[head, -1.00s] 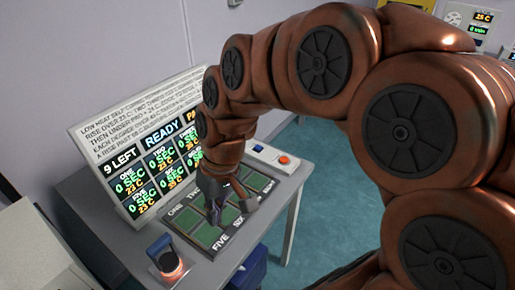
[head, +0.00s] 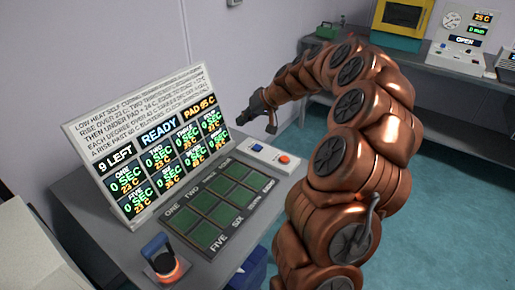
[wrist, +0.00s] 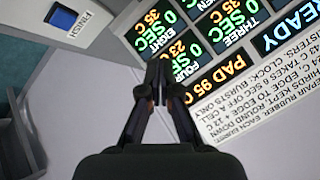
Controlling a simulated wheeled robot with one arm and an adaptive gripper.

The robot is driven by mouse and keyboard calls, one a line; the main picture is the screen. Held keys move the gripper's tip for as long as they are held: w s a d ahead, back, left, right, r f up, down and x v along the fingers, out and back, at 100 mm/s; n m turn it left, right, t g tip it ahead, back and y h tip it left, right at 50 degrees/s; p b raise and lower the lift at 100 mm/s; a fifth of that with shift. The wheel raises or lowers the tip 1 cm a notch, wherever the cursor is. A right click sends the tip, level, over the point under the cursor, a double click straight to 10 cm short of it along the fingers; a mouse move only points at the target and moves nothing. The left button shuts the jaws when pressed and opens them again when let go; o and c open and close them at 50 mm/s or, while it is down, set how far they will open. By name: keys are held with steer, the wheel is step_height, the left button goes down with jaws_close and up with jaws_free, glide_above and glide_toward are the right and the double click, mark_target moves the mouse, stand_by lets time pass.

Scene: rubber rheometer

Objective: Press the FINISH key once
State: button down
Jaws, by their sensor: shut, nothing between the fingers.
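The FINISH key is a blue square (wrist: 62,18) with its label beside it, on a pale box at the upper left of the wrist view. In the head view the small blue key (head: 257,148) sits on the white key box, left of a red-orange button. My gripper (head: 243,119) is shut and empty, beyond the box and near the upper right of the display board. In the wrist view its fingertips (wrist: 158,66) point toward the board, apart from the key.
The display board (head: 150,150) stands on the grey table. A green-celled pad (head: 220,207) lies before it. A far bench (head: 460,132) holds a yellow cabinet (head: 402,17) and instruments.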

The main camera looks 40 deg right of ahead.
steer(key=m+t+h, duration=0.1)
glide_above(254, 145)
steer(key=s+d, duration=0.1)
steer(key=s, duration=0.1)
step_height(254, 145, down, 2)
steer(key=shift+w, duration=0.15)
steer(key=shift+f, duration=0.15)
step_height(254, 145, down, 7)
steer(key=b, duration=0.2)
steer(key=shift+f+b, duration=0.1)
steer(key=shift+b, duration=0.25)
steer(key=shift+f+b, duration=0.55)
steer(key=shift+f, duration=0.15)
steer(key=shift+f+b, duration=1.05)
steer(key=shift+b, duration=0.25)
stand_by(1.8)
steer(key=shift+r, duration=1)
steer(key=shift+r, duration=0.15)
